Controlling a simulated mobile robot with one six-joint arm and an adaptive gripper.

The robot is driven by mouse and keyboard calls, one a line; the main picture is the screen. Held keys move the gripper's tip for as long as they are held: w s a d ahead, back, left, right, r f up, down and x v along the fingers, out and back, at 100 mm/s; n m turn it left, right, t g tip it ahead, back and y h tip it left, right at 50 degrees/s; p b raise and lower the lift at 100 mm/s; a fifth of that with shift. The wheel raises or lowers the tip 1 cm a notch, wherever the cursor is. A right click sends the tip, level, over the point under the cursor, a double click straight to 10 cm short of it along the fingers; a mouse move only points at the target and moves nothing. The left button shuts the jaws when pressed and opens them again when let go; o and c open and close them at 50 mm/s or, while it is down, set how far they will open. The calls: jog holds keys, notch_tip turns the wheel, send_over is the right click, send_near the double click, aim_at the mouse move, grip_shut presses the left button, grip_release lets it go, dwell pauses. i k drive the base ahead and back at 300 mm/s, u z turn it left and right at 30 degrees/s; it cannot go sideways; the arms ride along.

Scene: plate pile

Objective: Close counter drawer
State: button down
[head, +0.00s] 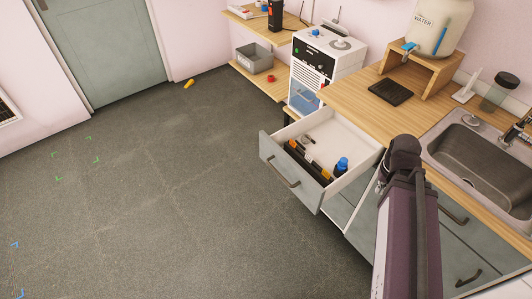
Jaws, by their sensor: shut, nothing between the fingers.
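The counter drawer (291,183) is pulled well out of the wooden-topped counter (345,100), in the middle right of the head view. It has a grey front with a dark bar handle (284,173) and pale inner walls. Inside lie a black and orange item (304,160), a blue-capped item (341,166) and small things further back. My arm rises from the bottom edge to the right of the drawer, with its dark joint near the counter edge. My gripper cannot be made out; the arm appears to hide it.
A sink (478,148) is set in the counter at right. A water container (438,28) stands on a wooden stand (425,68) behind. A white machine (325,65) stands beyond the drawer. The grey floor (160,190) left of the drawer is clear, except a small yellow object (188,84) far back.

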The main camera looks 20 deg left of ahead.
aim_at(334, 137)
jog(key=z, duration=0.55)
jog(key=k, duration=0.85)
jog(key=u, duration=0.75)
jog(key=i, duration=0.5)
jog(key=z, duration=0.1)
